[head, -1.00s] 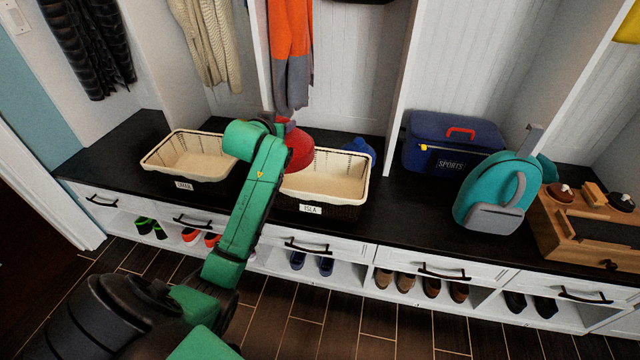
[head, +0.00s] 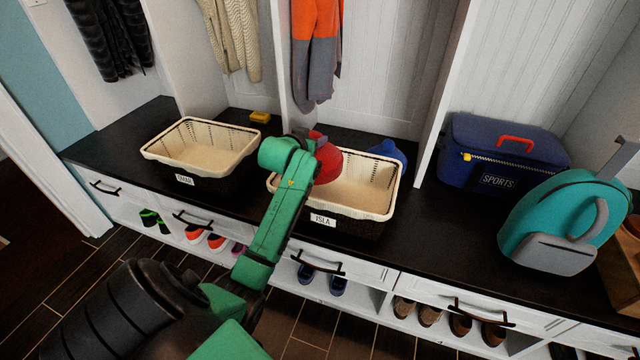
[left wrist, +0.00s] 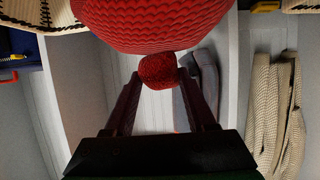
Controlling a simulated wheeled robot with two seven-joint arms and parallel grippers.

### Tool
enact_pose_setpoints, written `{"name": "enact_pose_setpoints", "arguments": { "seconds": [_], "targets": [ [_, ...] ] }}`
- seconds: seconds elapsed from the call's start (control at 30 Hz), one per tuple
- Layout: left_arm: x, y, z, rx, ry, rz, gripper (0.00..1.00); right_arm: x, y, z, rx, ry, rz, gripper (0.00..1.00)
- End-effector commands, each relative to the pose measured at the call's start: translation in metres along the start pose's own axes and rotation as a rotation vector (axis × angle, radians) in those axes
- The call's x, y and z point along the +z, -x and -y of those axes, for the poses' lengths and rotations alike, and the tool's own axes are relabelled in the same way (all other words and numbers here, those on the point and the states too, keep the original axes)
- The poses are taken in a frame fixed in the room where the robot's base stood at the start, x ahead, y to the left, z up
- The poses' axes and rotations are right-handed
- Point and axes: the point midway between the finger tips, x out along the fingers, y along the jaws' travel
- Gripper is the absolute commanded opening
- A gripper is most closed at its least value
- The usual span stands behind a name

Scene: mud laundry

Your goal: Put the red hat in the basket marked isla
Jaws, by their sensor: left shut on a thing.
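The red hat (head: 327,162) hangs from my left gripper (left wrist: 158,78), which is shut on the hat's round red pompom (left wrist: 158,70) in the left wrist view. In the head view the hat appears over the left part of the basket marked ISLA (head: 350,208), a cream-lined basket with a dark outside. I cannot tell exactly how high the hat is above the rim. My green left arm hides the basket's left side and most of the gripper. My right gripper is not in view.
A second basket (head: 200,150) with another name label stands to the left. A blue hat (head: 388,152) sits behind the ISLA basket. A blue SPORTS bag (head: 500,150) and teal backpack (head: 565,220) stand on the right. Coats hang above, including an orange-grey one (head: 315,60).

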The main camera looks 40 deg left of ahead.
Motion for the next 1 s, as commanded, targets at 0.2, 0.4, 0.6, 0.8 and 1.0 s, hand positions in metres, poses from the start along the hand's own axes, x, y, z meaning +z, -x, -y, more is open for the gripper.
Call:
{"name": "enact_pose_setpoints", "arguments": {
  "seconds": [0.2,0.4,0.6,0.8,1.0],
  "targets": [
    [0.063,-0.026,0.0,0.0,0.002,0.002,0.0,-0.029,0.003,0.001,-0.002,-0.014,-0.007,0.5],
    [0.087,-0.036,0.0,0.0,0.001,-0.001,0.0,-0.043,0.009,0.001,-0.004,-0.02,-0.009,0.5],
    [0.117,-0.048,0.0,-0.001,0.0,0.0,0.0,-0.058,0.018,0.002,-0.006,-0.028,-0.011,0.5],
    [0.116,-0.048,0.0,-0.001,0.0,-0.002,0.0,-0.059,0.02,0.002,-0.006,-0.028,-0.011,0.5],
    [0.118,-0.049,0.0,0.0,0.0,-0.001,0.86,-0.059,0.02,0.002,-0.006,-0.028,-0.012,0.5]
  ]
}}
